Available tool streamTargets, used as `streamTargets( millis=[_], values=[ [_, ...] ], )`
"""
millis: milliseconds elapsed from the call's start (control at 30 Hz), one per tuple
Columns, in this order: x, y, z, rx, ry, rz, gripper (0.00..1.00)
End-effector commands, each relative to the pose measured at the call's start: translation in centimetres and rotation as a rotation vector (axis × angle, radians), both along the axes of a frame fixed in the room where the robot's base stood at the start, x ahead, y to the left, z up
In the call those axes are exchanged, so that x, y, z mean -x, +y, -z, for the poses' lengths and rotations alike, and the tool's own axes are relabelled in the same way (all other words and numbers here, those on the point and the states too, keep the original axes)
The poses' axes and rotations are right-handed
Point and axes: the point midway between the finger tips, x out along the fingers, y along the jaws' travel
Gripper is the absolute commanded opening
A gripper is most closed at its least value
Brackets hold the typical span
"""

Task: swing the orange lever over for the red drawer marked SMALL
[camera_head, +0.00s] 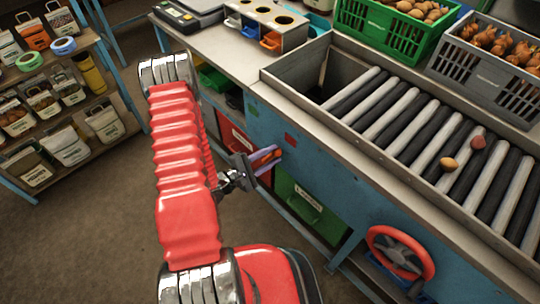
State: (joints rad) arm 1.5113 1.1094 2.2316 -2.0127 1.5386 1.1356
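The red drawer (233,139) is in the blue bench front, left of the green drawer (308,212). It looks shut, and its pale label is too small and too covered to read. An orange piece, likely the orange lever (263,157), shows at the bench front just right of the red drawer. My gripper (265,160) is at this piece, with purple finger-like parts close along it. I cannot tell whether they grip it or only lie beside it. My red arm hides part of the drawer front.
A roller conveyor (404,128) carries a yellow and a reddish vegetable. Green (387,30) and grey (483,65) crates stand behind it. A red handwheel (400,252) juts from the bench front at lower right. A shelf of sacks (55,92) stands left; the floor between is clear.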

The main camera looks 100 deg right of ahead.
Motion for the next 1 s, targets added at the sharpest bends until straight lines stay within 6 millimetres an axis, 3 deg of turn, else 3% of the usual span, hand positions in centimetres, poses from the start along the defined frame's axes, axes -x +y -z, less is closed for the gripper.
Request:
streamTargets(
  millis=[267, 667, 1000],
  values=[
    [0.2, 0.2, 0.1, -0.004, -0.002, 0.006, 0.46],
    [-0.4, 0.4, -0.1, -0.001, 0.001, 0.005, 0.46],
    [-3.4, 1.9, -0.4, -0.002, 0.001, 0.003, 0.46]
  ],
)
